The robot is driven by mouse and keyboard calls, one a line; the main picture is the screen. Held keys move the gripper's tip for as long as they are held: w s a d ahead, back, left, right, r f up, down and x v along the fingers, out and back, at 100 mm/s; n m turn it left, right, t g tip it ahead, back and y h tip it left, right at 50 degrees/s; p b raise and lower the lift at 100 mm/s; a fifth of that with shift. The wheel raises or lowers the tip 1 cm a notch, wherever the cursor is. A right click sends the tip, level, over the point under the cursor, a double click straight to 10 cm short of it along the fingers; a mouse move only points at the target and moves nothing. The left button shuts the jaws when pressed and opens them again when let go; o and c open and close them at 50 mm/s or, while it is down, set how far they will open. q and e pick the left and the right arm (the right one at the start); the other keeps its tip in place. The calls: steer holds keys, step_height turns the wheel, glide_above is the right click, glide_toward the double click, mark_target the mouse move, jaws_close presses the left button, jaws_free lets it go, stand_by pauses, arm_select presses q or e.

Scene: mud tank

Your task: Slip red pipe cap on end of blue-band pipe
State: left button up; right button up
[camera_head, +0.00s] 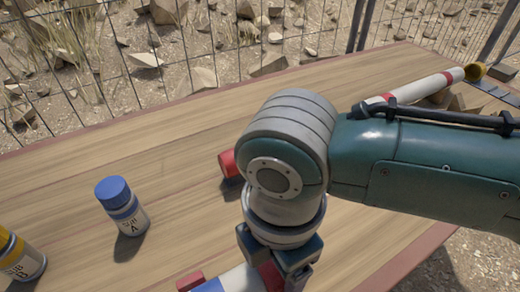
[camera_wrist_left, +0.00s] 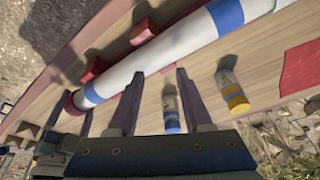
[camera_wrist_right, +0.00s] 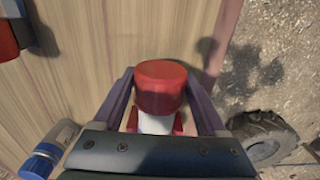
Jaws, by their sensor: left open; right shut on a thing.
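The blue-band pipe (camera_wrist_left: 175,45) is long and white with blue bands. It lies on red supports (camera_wrist_left: 145,30) in the left wrist view, and its banded end (camera_head: 236,281) shows at the bottom of the head view. My right gripper (camera_head: 285,255) is shut on the red pipe cap (camera_wrist_right: 161,88), seen between its fingers in the right wrist view. White pipe shows right against the cap; how far the cap sits over the end cannot be told. My left gripper (camera_wrist_left: 161,73) is open and empty, its fingertips near the pipe's side.
A blue-capped bottle (camera_head: 122,207) and a yellow-capped bottle (camera_head: 20,258) stand on the table at the left. Another red piece (camera_head: 228,163) lies behind my right arm. A red-band pipe (camera_head: 420,88) with a brass-coloured end lies at the back right. A wire fence borders the far side.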

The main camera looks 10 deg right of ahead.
steer(key=shift+s+a, duration=0.1)
steer(key=shift+a, duration=0.05)
arm_select(q)
steer(key=shift+a, duration=0.1)
arm_select(e)
steer(key=shift+s+a, duration=0.1)
steer(key=shift+a, duration=0.25)
steer(key=o, duration=1)
arm_select(q)
steer(key=shift+r, duration=0.1)
arm_select(e)
steer(key=shift+r, duration=0.1)
